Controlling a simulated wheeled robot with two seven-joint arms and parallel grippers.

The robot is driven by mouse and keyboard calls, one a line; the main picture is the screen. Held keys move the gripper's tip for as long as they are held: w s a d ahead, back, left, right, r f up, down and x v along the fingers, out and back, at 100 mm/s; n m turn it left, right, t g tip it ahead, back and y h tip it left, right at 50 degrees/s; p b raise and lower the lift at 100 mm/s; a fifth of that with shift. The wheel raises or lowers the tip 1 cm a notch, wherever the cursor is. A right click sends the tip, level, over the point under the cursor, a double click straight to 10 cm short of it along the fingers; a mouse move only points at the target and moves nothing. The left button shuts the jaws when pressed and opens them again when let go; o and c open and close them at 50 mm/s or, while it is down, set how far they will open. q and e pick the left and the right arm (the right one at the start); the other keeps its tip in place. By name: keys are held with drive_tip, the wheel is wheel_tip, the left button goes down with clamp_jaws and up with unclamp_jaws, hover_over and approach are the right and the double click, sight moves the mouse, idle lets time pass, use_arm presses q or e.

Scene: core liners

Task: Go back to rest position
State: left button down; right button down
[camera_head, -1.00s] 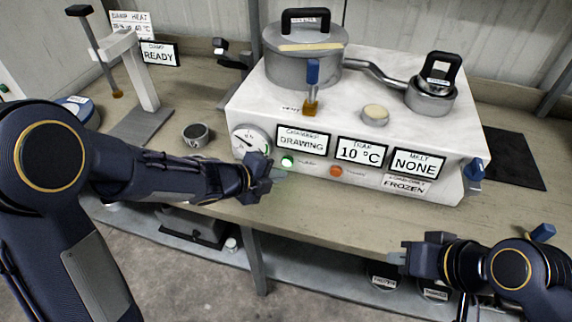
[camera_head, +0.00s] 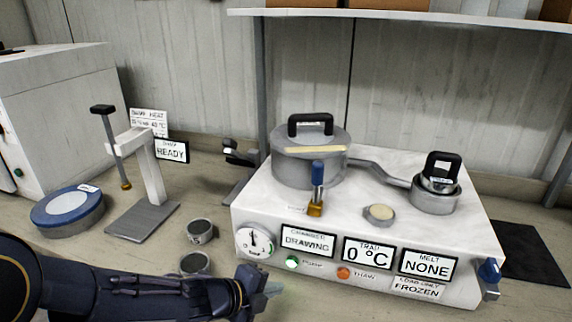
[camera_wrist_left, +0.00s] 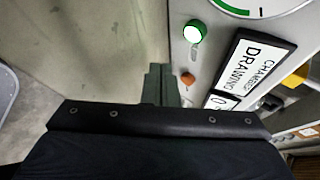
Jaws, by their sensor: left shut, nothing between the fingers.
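My left gripper (camera_head: 262,286) is shut and empty. It is in front of the white freeze-drying machine (camera_head: 345,215), low and near the green pump button (camera_head: 292,262). In the left wrist view its closed fingers (camera_wrist_left: 160,84) point toward the machine's front panel, with the lit green button (camera_wrist_left: 195,31) and the orange button (camera_wrist_left: 187,79) beyond them. I cannot tell whether the fingertips touch the panel, but they look apart from the green button. My right gripper is outside the view.
A lidded grey pot (camera_head: 307,168) and a small pot (camera_head: 435,200) stand on the machine. Left of it are two grey cups (camera_head: 200,231), a stand (camera_head: 150,180) with a READY sign, and a blue-topped round device (camera_head: 68,208). A shelf (camera_head: 420,18) hangs above. Bare bench lies in front.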

use_arm(q)
drive_tip(key=s+a+r+n+t+y+p, duration=0.1)
drive_tip(key=s+a+r+n+y, duration=0.2)
drive_tip(key=a+n, duration=0.55)
drive_tip(key=s+a+r+n+t+y+p, duration=0.1)
drive_tip(key=a+r+n+y, duration=0.25)
drive_tip(key=a+n, duration=0.45)
drive_tip(key=s+a+r+n+g+h+p, duration=0.1)
drive_tip(key=s+r+n+g, duration=0.1)
drive_tip(key=s+n, duration=0.9)
drive_tip(key=s+g, duration=0.1)
drive_tip(key=s, duration=0.5)
drive_tip(key=shift+s+a+r+n+g, duration=0.2)
drive_tip(key=shift+s+a+n+g, duration=0.1)
drive_tip(key=shift+n+g, duration=0.1)
